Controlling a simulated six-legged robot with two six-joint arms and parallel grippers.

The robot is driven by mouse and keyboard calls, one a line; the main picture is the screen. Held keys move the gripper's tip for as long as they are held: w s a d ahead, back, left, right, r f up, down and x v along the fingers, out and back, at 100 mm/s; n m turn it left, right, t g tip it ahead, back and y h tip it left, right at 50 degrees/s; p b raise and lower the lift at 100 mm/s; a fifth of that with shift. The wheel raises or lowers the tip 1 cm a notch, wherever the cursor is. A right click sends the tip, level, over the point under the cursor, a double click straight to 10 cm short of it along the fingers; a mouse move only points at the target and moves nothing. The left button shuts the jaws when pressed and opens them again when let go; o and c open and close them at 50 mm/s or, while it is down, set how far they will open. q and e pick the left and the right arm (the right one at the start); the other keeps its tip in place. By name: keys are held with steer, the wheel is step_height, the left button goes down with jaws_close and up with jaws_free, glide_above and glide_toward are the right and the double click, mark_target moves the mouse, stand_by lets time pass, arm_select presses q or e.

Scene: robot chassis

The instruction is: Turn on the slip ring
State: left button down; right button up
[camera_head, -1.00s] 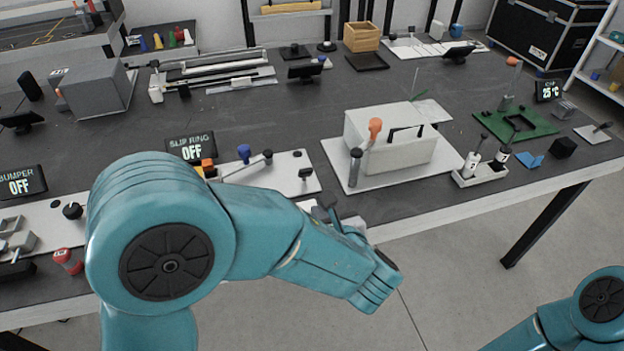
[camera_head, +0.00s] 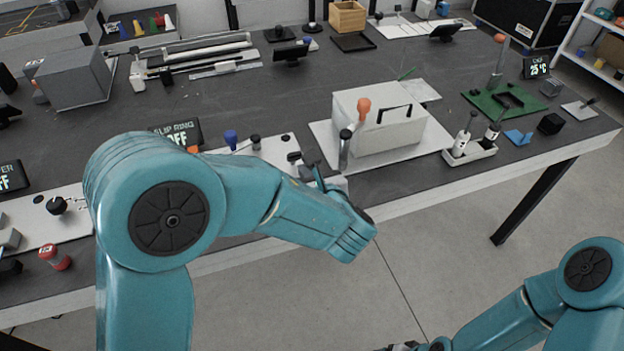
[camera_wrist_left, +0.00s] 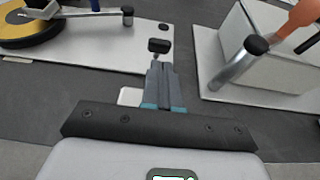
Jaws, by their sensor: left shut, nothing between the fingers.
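The slip ring display (camera_head: 175,133) stands on the table, partly behind my left arm, and its state line appears to read OFF. The slip ring's white board (camera_head: 272,148) carries a blue knob (camera_head: 231,138) and a black switch (camera_head: 294,157). In the left wrist view, the board (camera_wrist_left: 95,38) shows a gold and black disc (camera_wrist_left: 45,30) with a metal lever. My left gripper (camera_wrist_left: 159,66) is shut and empty, its tips just short of the black switch (camera_wrist_left: 158,46); contact is unclear. In the head view my left arm hides part of the board. My right gripper (camera_head: 402,346) barely shows at the bottom edge.
A white box (camera_head: 375,125) on a white plate, with an orange-topped lever (camera_head: 363,106), stands right of the slip ring. A bottle holder (camera_head: 470,153) stands farther right. A red-capped item (camera_head: 54,257) is at the left. Bare table lies behind the slip ring.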

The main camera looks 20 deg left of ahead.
mark_target(294, 153)
arm_select(q)
steer(key=shift+x, duration=2)
steer(key=shift+r, duration=0.1)
steer(key=shift+w+a+r+p, duration=0.1)
steer(key=shift+r+p, duration=0.1)
steer(key=shift+p, duration=0.5)
steer(key=shift+w+a+r+g+h+p, duration=0.25)
steer(key=shift+g+h+p, duration=0.35)
steer(key=shift+p, duration=0.85)
steer(key=w+r+g+h+p, duration=0.1)
steer(key=p, duration=0.3)
steer(key=w+a+g+h+p, duration=0.1)
steer(key=g+p, duration=0.1)
steer(key=p, duration=0.3)
steer(key=w+a+r+g+p, duration=0.1)
steer(key=p, duration=0.4)
steer(key=shift+r+g+h, duration=0.3)
steer(key=shift+h, duration=0.1)
steer(key=shift+w+a+f+p, duration=0.15)
steer(key=shift+w+f+p, duration=0.15)
steer(key=shift+p, duration=0.15)
steer(key=shift+w+a, duration=0.1)
steer(key=shift+w, duration=0.1)
steer(key=shift+f, duration=0.1)
steer(key=shift+r+p, duration=0.5)
steer(key=shift+r, duration=0.35)
